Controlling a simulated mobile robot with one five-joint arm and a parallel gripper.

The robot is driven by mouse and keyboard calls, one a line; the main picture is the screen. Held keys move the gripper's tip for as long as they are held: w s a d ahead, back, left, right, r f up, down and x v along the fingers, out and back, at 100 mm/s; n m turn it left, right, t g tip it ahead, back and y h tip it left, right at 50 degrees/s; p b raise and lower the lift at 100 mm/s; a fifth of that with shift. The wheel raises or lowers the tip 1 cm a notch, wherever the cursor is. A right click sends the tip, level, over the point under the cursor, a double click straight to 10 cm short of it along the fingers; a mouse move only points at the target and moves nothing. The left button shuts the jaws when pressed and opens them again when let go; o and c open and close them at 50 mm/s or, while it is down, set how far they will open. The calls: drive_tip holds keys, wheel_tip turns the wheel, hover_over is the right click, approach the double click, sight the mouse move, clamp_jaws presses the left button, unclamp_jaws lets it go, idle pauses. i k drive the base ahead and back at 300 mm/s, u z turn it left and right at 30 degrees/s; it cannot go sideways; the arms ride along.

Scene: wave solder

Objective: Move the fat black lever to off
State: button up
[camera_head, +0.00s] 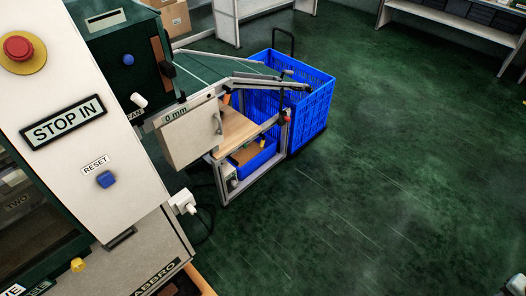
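A white panel (75,95) on the left carries a red stop button (18,47), a STOP IN plate (63,122) and a blue RESET button (106,179). Blue crates (312,95) stand by the sloping conveyor (228,70). The green floor (390,190) on the right is clear.

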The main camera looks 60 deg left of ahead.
sight(236, 163)
drive_tip(key=u, duration=0.05)
drive_tip(key=i, duration=2.2)
drive_tip(key=u, duration=4.7)
drive_tip(key=i, duration=1.55)
drive_tip(key=z, duration=0.05)
